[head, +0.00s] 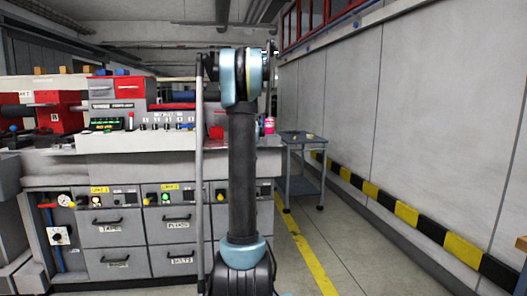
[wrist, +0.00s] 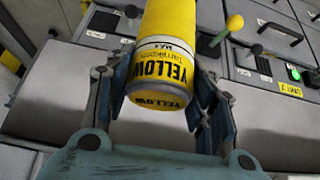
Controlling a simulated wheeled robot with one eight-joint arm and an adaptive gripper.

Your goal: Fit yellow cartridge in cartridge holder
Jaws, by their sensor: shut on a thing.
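The yellow cartridge (wrist: 160,72) fills the upper middle of the wrist view. It is a yellow cylinder with a pale band and black YELLOW lettering, and its far end runs out of the frame. My gripper (wrist: 165,85) is shut on it, with one dark finger on each side of the cylinder. In the head view my own arm stands in front of the machine, and neither my gripper nor the cartridge can be made out there. I cannot pick out the cartridge holder in either view.
The rewinder's front (head: 145,232) has labelled drawers, switches and lights. A grey panel (wrist: 255,110) lies behind the cartridge, near a yellow-knobbed lever (wrist: 234,22). A pink can (head: 269,125) stands at the machine's right end. A small blue table (head: 302,141) stands beyond. The right aisle floor is clear.

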